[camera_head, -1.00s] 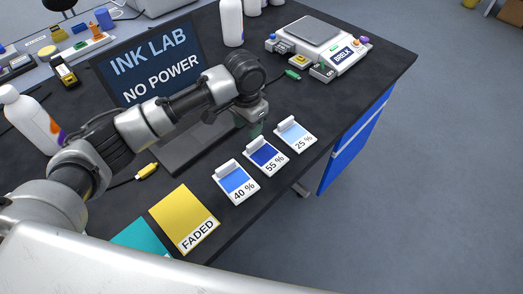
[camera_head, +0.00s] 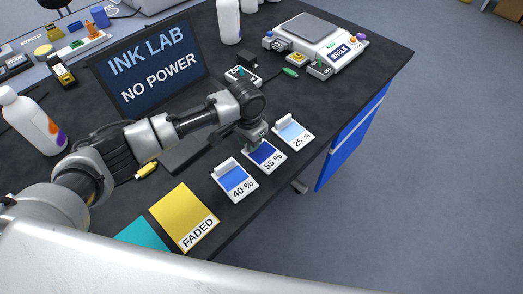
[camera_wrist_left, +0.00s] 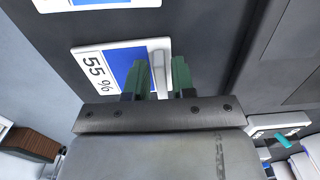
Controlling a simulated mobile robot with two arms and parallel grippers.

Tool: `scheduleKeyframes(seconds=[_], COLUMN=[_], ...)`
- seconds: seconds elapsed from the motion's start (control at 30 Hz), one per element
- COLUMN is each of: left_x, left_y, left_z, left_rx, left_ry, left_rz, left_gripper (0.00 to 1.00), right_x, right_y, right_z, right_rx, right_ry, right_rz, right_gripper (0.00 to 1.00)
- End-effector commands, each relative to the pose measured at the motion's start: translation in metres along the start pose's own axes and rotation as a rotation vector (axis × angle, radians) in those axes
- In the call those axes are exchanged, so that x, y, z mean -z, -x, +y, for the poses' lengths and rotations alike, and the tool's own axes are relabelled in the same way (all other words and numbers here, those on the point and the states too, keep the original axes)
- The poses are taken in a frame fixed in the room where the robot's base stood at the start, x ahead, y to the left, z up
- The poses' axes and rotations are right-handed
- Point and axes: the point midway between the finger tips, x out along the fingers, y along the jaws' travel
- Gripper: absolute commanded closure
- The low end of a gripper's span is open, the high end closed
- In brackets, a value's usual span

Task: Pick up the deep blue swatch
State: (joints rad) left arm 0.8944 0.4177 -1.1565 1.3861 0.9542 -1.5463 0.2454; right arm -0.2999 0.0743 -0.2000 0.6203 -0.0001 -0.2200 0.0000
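The deep blue swatch (camera_head: 262,153) is the white card marked 55 %, lying flat on the dark bench between the 40 % and 25 % cards. It also shows in the left wrist view (camera_wrist_left: 92,68), with a raised white tab on its right side. My left gripper (camera_head: 252,140) is low over the tab end of this card. In the left wrist view its two green fingers (camera_wrist_left: 160,76) stand on either side of the tab, apart from each other. They look open around the tab; contact is hard to tell. My right gripper is not in view.
The 40 % card (camera_head: 235,182) and 25 % card (camera_head: 293,134) lie close on either side. A yellow FADED card (camera_head: 183,215) and a teal card (camera_head: 142,232) are nearer left. The INK LAB laptop (camera_head: 150,65) stands behind my arm. A scale (camera_head: 305,35) is at the back right.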

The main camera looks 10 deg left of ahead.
Motion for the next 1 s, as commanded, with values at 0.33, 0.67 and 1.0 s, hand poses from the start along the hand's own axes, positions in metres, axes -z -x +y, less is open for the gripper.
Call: scheduleKeyframes(seconds=[0.33, 0.67, 1.0], left_x=[0.0, 0.001, 0.007], left_y=[0.001, 0.014, 0.065], left_z=[0.0, 0.0, 0.043], left_rx=[0.0, -0.001, -0.003], left_ry=[0.0, 0.0, -0.006], left_rz=[0.001, 0.003, 0.005], left_gripper=[1.0, 1.0, 1.0], right_x=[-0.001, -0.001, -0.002], right_y=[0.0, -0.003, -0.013], right_z=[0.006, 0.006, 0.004], right_rx=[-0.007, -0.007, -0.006], right_ry=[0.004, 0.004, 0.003], right_rz=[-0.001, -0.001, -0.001], right_gripper=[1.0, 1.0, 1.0])
